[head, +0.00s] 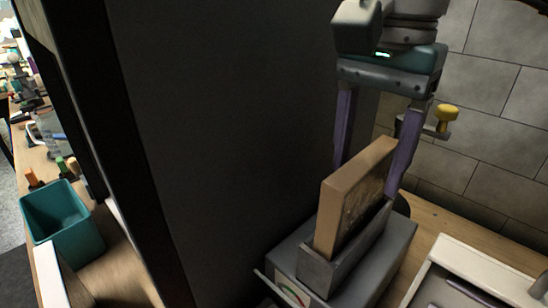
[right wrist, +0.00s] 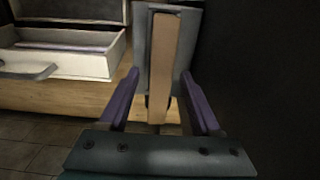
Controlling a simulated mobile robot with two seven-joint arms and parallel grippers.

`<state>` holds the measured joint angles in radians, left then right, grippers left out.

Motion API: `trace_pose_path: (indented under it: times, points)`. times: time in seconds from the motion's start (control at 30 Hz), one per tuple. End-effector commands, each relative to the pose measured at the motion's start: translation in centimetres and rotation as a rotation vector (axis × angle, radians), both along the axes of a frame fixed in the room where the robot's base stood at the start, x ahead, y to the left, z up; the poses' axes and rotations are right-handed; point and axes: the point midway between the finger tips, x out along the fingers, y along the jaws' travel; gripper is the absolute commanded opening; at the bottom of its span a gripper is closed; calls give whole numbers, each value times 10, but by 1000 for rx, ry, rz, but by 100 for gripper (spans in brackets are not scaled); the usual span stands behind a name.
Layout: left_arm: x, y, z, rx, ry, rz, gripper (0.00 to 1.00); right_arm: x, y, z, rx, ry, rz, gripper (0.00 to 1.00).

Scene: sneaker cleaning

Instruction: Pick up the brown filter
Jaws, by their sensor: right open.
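The brown filter (head: 350,200) is a flat, tilted-looking slab standing on edge in a slot of a grey box (head: 385,262). It also shows edge-on in the right wrist view (right wrist: 163,60). My right gripper (head: 366,182) is above the box with its purple fingers pointing down at the filter's upper far end. In the right wrist view the open fingers (right wrist: 161,76) lie one on each side of the filter, with a gap on both sides. The filter's lower part is hidden in the slot. My left gripper is not in view.
A white open drawer or tray (head: 430,282) is at the lower right on the wooden surface. A tall dark panel (head: 220,140) stands to the left. A tiled wall (head: 480,100) is behind, with a yellow knob (head: 447,113). A teal bin (head: 62,225) is at the far left.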

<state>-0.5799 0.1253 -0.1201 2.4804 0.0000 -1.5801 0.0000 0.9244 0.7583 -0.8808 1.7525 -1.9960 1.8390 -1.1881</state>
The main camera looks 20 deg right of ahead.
Motion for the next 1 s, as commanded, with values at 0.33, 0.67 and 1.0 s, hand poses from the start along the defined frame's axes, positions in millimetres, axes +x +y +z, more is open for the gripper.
trace_pose_path:
  times: [0.33,0.67,1.0]
  points:
    - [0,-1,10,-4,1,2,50,-2,3,-37,1,1,1,65]
    - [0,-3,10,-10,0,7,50,-1,3,-37,1,0,1,46]
    - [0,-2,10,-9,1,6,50,-1,3,-37,2,1,1,8]
